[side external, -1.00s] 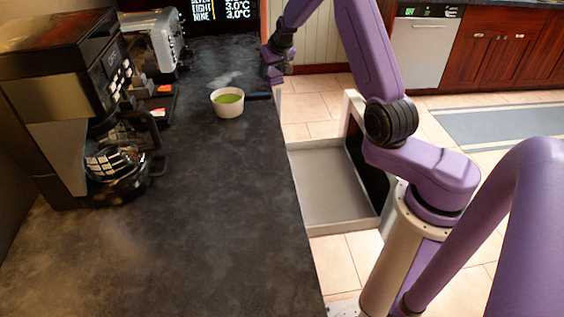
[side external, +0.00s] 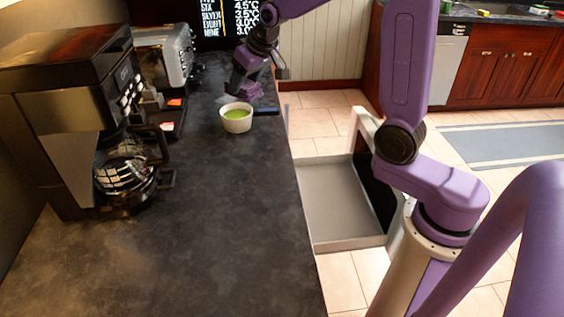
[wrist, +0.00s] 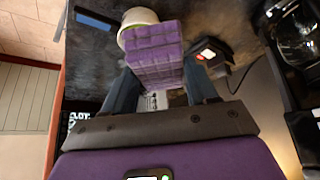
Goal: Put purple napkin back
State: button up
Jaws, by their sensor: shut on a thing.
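The purple napkin (side external: 251,91) is held in my gripper (side external: 244,86) over the far part of the dark counter (side external: 215,220), just behind the white bowl. In the wrist view, the napkin (wrist: 155,55) is a folded, grid-patterned purple block between the two dark fingers of my gripper (wrist: 160,85), which are shut on it. The side view does not clearly show whether the napkin touches the counter. An open drawer (side external: 335,205) with a bare grey floor stands below the counter edge on the right.
A white bowl with green contents (side external: 236,118) is close in front of the napkin. A dark blue flat item (side external: 267,111) lies beside the bowl. A coffee maker (side external: 75,110) and a toaster (side external: 165,60) line the left. The near counter is clear.

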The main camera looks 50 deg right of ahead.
jog(key=w+d+f+m+h, duration=0.1)
jog(key=w+d+m, duration=0.1)
jog(key=d, duration=0.5)
jog(key=w+d+f+m+h, duration=0.1)
jog(key=d+m, duration=0.1)
jog(key=d, duration=0.5)
jog(key=shift+g, duration=0.3)
jog(key=w+d+f, duration=0.1)
jog(key=w+f, duration=0.2)
jog(key=w, duration=0.1)
jog(key=w+d+f, duration=0.1)
jog(key=w+f, duration=0.2)
jog(key=w, duration=0.1)
jog(key=w+d+f, duration=0.1)
jog(key=w+f, duration=0.2)
jog(key=w, duration=0.1)
jog(key=shift+w+d, duration=0.2)
jog(key=shift+d, duration=0.15)
jog(key=shift+x, duration=0.95)
jog(key=shift+f, duration=1.25)
jog(key=shift+f, duration=0.15)
jog(key=o, duration=1.1)
